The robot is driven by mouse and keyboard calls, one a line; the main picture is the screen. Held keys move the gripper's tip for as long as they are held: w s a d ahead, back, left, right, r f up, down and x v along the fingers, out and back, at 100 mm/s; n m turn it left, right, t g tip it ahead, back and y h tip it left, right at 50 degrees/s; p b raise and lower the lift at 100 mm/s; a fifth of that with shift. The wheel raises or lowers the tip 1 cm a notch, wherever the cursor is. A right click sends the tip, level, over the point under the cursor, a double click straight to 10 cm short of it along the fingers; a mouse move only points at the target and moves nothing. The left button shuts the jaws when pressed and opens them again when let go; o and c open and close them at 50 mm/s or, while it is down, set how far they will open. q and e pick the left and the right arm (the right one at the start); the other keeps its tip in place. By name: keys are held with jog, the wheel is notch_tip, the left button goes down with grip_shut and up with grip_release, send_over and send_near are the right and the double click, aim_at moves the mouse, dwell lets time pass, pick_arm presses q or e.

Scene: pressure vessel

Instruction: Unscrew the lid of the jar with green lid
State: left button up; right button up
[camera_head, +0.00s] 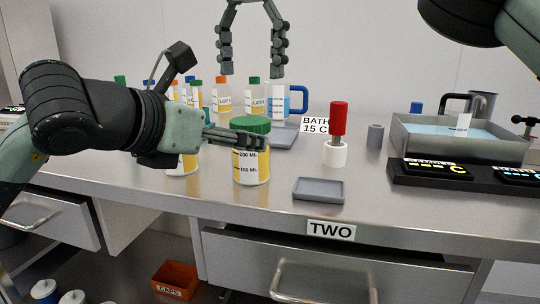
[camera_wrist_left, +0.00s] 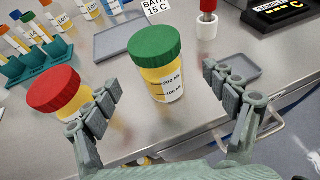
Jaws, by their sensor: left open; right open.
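The jar with green lid (camera_head: 251,164) stands upright near the front edge of the bench, with yellow contents and a volume label. Its green lid (camera_head: 251,124) is on. My left gripper (camera_head: 248,137) reaches in from the left at about lid height; one finger crosses in front of the jar.
A red-lidded jar (camera_wrist_left: 55,92) stands left of the green-lidded one, close to a left finger. Several lidded bottles (camera_head: 224,95) stand behind. A grey tray (camera_head: 318,190) and a red-handled tool in a white holder (camera_head: 335,155) are at right. A water bath (camera_head: 455,140) is farther right.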

pick_arm(q)
jog(key=x, duration=0.7)
jog(key=shift+w+f, duration=0.2)
pick_arm(e)
jog(key=shift+w+a+f, duration=0.1)
pick_arm(q)
jog(key=shift+c, duration=0.5)
